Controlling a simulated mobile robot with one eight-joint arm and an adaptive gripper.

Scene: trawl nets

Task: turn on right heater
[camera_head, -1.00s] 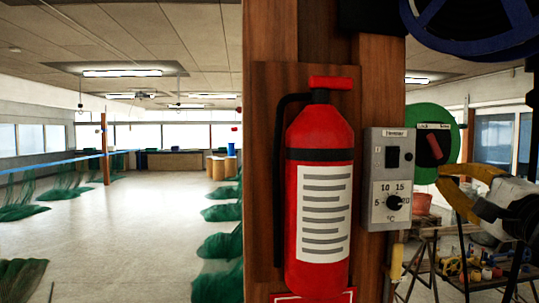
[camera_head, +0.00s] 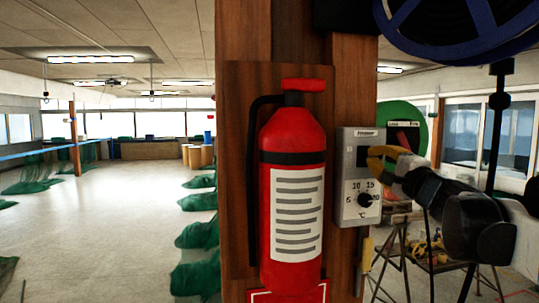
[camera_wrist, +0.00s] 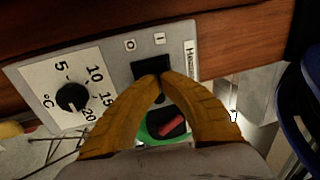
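The heater control box (camera_head: 352,205) is a grey metal panel on the side of the wooden post. It has a black rocker switch (camera_wrist: 150,67) at the top and a black dial (camera_head: 365,200) with a temperature scale below. The wrist view shows the panel tilted, with the dial (camera_wrist: 72,97) at left and "O" and "I" marks by the switch. My gripper (camera_head: 372,157) has yellow fingers, and their tips meet, empty, right at the switch. The tips (camera_wrist: 160,80) cover the switch's lower edge in the wrist view. I cannot tell whether they touch or press it.
A red fire extinguisher (camera_head: 292,195) hangs on the post left of the box. A green disc with a red handle (camera_head: 405,132) is behind my gripper. A blue reel (camera_head: 470,25) hangs at upper right. A cluttered work table (camera_head: 425,255) stands below. Open floor with green nets lies left.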

